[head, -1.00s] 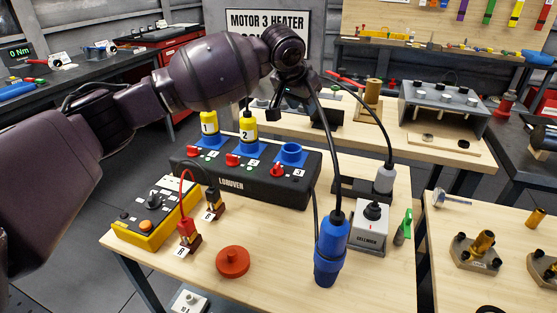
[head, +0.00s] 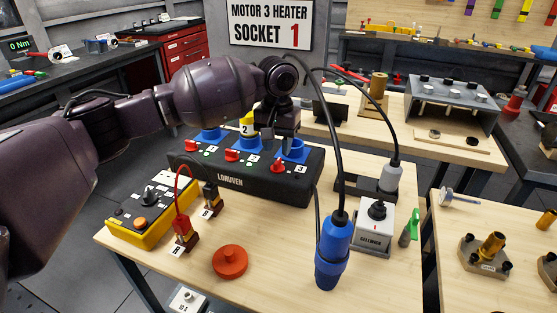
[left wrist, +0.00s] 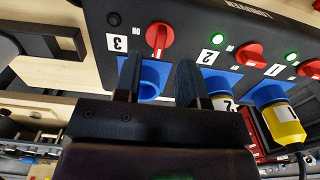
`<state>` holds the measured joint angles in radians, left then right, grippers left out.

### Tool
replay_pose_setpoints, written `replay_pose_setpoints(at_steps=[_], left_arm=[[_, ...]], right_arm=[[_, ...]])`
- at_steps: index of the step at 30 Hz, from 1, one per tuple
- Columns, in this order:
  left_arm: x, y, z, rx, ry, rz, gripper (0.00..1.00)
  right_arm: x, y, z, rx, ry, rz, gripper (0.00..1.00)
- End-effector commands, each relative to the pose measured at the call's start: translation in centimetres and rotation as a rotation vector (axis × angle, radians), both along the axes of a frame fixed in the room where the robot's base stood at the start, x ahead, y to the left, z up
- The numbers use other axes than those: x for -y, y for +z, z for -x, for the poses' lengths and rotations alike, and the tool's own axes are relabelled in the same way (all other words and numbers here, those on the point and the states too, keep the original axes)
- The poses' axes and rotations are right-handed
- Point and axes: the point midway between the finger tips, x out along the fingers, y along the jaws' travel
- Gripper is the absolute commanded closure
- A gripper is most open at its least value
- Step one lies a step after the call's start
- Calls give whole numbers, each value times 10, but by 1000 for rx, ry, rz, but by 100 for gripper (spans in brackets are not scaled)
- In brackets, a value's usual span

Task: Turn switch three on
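Switch three (head: 278,167) is a red rotary knob on the right of the black LORIVEN box (head: 225,180). In the left wrist view switch three (left wrist: 160,42) sits beside an "ON" mark, its handle at a different angle from switch two (left wrist: 248,54). The lamp by it (left wrist: 114,19) is dark; the lamps by the other two switches are green. My left gripper (head: 284,142) is at the blue socket 3 (head: 293,152), behind the switch. Its fingers (left wrist: 160,84) are apart, with the socket showing between them and nothing held. My right gripper is out of view.
A blue plug (head: 333,248) with a black cable stands on the bench right of the box. A grey GELLWICK unit (head: 372,229), a yellow control box (head: 150,212), small leads and a red disc (head: 230,262) are nearby. Yellow plugs (left wrist: 285,122) sit in sockets 1 and 2.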

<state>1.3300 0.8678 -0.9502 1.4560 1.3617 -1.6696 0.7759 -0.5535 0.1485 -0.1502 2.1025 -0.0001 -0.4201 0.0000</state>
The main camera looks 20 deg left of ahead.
Motion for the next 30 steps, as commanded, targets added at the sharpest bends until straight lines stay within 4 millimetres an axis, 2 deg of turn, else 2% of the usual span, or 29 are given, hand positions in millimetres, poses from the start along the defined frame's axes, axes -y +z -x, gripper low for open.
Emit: replay_pose_setpoints(at_steps=[1,3,9,21,28,30], left_arm=[[0,-13,0,-5,0,-1,63],[0,-23,0,-4,-1,-1,63],[0,-40,0,-1,0,0,63],[0,-43,0,1,0,0,63],[0,-43,0,1,0,0,98],[0,-43,0,1,0,0,100]], right_arm=[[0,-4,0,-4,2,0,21],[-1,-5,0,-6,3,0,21],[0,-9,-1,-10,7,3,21],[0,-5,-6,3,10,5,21],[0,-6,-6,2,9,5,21],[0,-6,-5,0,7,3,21]])
